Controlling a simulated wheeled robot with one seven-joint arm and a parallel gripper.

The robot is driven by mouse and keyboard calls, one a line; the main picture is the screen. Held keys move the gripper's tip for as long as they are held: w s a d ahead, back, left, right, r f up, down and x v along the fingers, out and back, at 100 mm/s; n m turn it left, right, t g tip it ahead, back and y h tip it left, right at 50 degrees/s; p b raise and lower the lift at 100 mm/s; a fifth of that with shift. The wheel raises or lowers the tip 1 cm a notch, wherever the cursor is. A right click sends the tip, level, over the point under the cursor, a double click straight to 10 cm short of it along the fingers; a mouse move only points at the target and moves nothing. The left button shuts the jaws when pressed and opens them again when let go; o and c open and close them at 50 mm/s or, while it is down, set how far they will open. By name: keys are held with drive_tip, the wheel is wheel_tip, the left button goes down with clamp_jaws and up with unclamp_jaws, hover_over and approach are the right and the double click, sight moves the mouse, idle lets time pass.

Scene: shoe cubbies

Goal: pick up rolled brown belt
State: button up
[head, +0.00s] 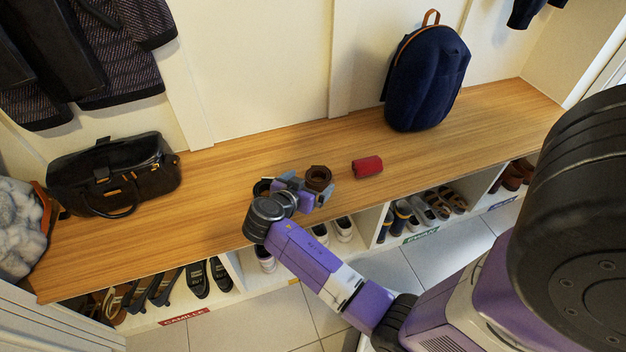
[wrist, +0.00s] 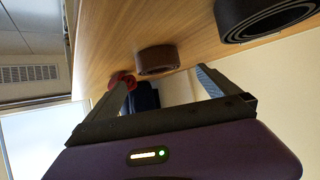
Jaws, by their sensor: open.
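The rolled brown belt (head: 318,176) stands on the wooden bench top, just beyond my gripper (head: 307,186) in the head view. In the wrist view the brown belt (wrist: 157,61) shows ahead of the fingertips, within the gap between them. My gripper (wrist: 166,76) is open and spread wide, with nothing held. I cannot tell whether a finger touches the belt. A second, darker rolled belt (head: 262,187) sits left of the gripper, partly hidden by my arm. It also shows at the upper right of the wrist view (wrist: 268,18).
A red rolled item (head: 368,166) lies right of the brown belt. A navy backpack (head: 427,78) stands at the back right, and a black handbag (head: 115,174) on the left. The wooden bench (head: 225,170) is clear between handbag and belts. Shoe cubbies (head: 375,222) lie below the front edge.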

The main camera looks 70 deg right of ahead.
sight(317, 176)
drive_tip(key=b+x, duration=0.2)
drive_tip(key=x, duration=0.5)
drive_tip(key=c, duration=1.5)
